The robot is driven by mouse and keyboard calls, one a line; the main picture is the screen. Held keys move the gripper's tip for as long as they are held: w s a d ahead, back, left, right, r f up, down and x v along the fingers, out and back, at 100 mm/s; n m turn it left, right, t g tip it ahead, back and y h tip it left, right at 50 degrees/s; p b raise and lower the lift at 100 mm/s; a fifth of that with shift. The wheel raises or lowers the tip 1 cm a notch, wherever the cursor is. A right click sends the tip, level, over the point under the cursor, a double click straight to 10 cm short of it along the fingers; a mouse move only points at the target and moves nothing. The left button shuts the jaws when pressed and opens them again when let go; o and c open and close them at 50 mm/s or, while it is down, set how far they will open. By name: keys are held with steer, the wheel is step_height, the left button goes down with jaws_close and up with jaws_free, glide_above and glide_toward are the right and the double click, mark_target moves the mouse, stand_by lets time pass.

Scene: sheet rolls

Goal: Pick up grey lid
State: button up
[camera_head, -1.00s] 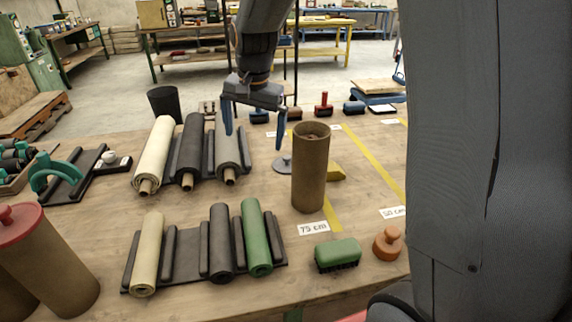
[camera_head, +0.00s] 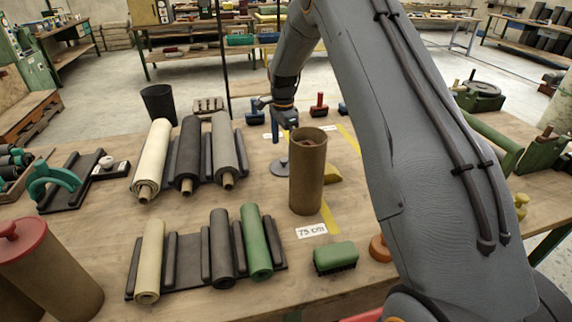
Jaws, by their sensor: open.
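The grey lid (camera_head: 279,168) is a flat disc with a small knob. It lies on the wooden table, just left of the tall brown cardboard tube (camera_head: 308,180), which hides part of its right side. My gripper (camera_head: 280,128) has blue fingers and is open and empty. It hangs above the lid in the picture, apart from it, with its fingers pointing down. I see it nearly edge-on, so the gap between the fingers is hard to judge.
Grey, black and cream rolls (camera_head: 188,155) lie left of the lid. More rolls (camera_head: 222,245) lie in front. A green brush (camera_head: 336,257) and a 75 cm label (camera_head: 311,230) are near the tube. A red-handled tool (camera_head: 319,106) stands behind.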

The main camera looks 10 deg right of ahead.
mark_target(285, 159)
steer(key=f, duration=0.1)
steer(key=f+p, duration=0.1)
steer(key=f, duration=0.1)
steer(key=f+p, duration=0.1)
steer(key=shift+s+d+f, duration=0.15)
steer(key=shift+s+f, duration=0.15)
steer(key=shift+s, duration=0.05)
steer(key=shift+f+p, duration=0.35)
steer(key=shift+f, duration=0.3)
steer(key=shift+c, duration=0.4)
steer(key=c, duration=0.9)
steer(key=shift+c, duration=0.3)
steer(key=shift+w+r, duration=0.1)
steer(key=shift+r, duration=0.05)
